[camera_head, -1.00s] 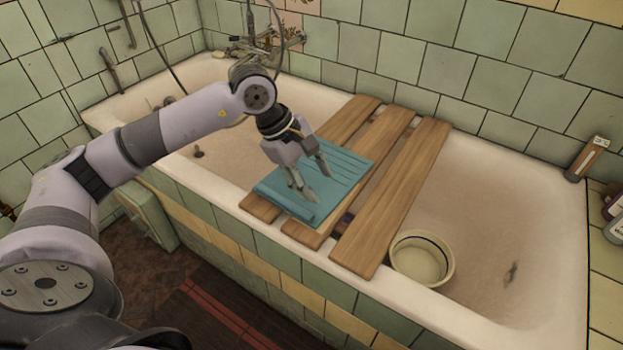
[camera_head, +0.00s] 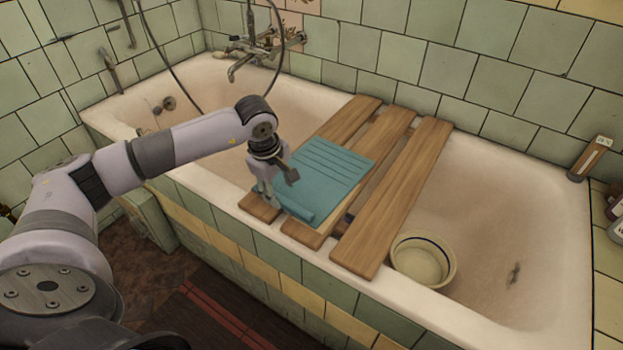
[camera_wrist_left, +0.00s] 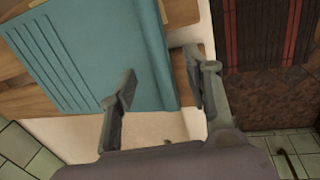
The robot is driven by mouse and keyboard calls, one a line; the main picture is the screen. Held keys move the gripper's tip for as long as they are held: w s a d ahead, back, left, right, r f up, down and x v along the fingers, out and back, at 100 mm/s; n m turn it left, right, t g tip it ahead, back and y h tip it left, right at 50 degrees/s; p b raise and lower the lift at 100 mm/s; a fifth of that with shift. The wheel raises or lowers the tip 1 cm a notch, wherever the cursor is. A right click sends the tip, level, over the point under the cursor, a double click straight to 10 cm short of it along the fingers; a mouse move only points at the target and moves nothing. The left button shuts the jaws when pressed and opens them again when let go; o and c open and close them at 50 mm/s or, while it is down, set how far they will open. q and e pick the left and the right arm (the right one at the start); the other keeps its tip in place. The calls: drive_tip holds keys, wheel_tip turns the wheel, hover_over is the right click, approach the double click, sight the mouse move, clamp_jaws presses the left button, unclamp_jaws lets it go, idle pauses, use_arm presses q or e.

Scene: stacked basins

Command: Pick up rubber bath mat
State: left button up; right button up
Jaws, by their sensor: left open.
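The teal rubber bath mat (camera_head: 335,172) lies on wooden planks across the bathtub, ribbed on top, with a rolled or folded edge at its front. It fills much of the left wrist view (camera_wrist_left: 85,50). My left gripper (camera_head: 284,190) is open and empty at the mat's left front corner. In the left wrist view, its fingers (camera_wrist_left: 160,82) appear on either side of the rolled edge, one over the mat and one beyond it. I cannot tell how far above the mat the fingertips are. My right gripper is not in view.
Three wooden planks (camera_head: 395,200) span the bathtub (camera_head: 500,190). A cream basin (camera_head: 422,260) sits in the tub right of the planks. A faucet (camera_head: 250,55) with a hose is on the back wall. Bottles (camera_head: 615,205) stand at the far right.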

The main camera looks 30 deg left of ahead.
sight(284, 201)
use_arm(q)
drive_tip(key=shift+w+f, duration=0.1)
drive_tip(key=shift+f, duration=0.35)
drive_tip(key=f, duration=0.2)
drive_tip(key=w+f, duration=0.1)
drive_tip(key=f, duration=0.1)
drive_tip(key=shift+d+f, duration=0.1)
drive_tip(key=shift+f, duration=0.1)
drive_tip(key=c, duration=0.7)
clamp_jaws()
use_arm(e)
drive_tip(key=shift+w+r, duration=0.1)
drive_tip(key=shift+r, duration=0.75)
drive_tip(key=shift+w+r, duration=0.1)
